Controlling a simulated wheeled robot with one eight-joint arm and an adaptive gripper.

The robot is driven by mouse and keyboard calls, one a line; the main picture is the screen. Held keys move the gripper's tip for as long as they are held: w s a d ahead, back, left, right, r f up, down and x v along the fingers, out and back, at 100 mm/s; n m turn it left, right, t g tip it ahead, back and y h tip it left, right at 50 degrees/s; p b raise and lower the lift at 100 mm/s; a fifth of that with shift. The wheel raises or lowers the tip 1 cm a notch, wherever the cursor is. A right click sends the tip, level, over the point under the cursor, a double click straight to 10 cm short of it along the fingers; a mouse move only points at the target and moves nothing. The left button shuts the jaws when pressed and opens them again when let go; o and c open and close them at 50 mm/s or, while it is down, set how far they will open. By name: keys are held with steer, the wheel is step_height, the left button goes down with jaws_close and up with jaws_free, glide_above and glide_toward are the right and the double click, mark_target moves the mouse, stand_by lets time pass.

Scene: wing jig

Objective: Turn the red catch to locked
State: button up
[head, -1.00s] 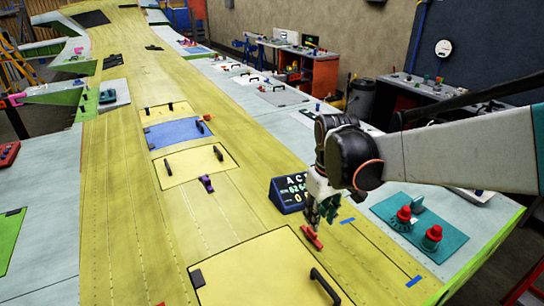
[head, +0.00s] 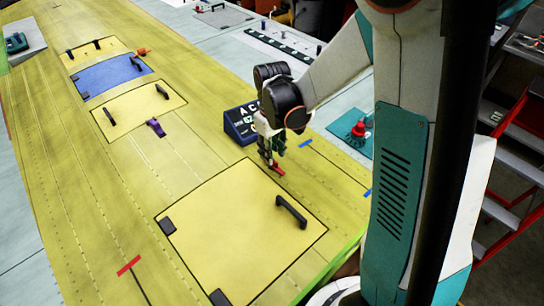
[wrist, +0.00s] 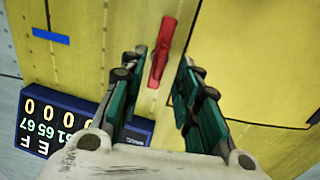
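The red catch (head: 278,168) is a small bar on the yellow wing skin, just beyond the upper right corner of the large yellow panel. In the wrist view the red catch (wrist: 160,62) runs nearly upright, tilted slightly, between my fingers. My gripper (head: 268,156) points down over the catch in the head view. In the wrist view my gripper (wrist: 162,76) is open, with a teal finger on each side of the catch and visible gaps. I cannot tell how far above the skin the fingertips are.
A dark blue display box (head: 240,124) stands close to my gripper and also shows in the wrist view (wrist: 75,125). The large yellow panel (head: 235,235) has a black handle (head: 291,212). A purple catch (head: 155,127) and an orange catch (head: 143,51) lie farther off.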

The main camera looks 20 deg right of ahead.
steer(key=shift+f, duration=1.6)
jaws_close()
